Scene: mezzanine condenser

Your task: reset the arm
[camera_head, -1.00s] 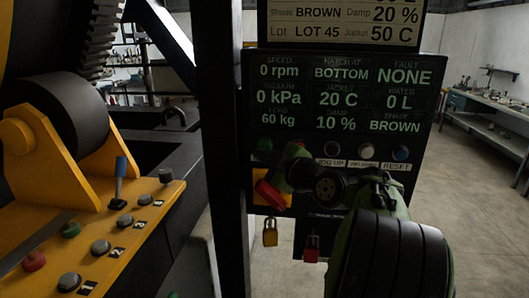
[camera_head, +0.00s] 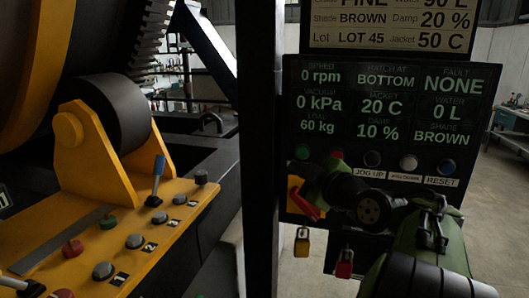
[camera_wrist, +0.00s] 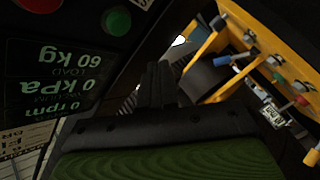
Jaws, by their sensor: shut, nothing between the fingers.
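My arm is green and black. It shows in the head view in front of the lower part of a dark control panel (camera_head: 293,110), folded close to it. My gripper is not clear in the head view. In the wrist view my gripper (camera_wrist: 158,82) shows as two dark fingers close together, shut and empty. A green button (camera_wrist: 115,20) and the panel's upside-down display (camera_wrist: 60,85) are to the left of the fingers there. The yellow console (camera_wrist: 262,45) is to their right.
The yellow console (camera_head: 168,215) with a blue lever (camera_head: 158,175) and several buttons stands at left. A dark post (camera_head: 258,150) separates it from the panel. A yellow padlock (camera_head: 302,246) and a red padlock (camera_head: 344,268) hang under the panel. Open floor lies at right.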

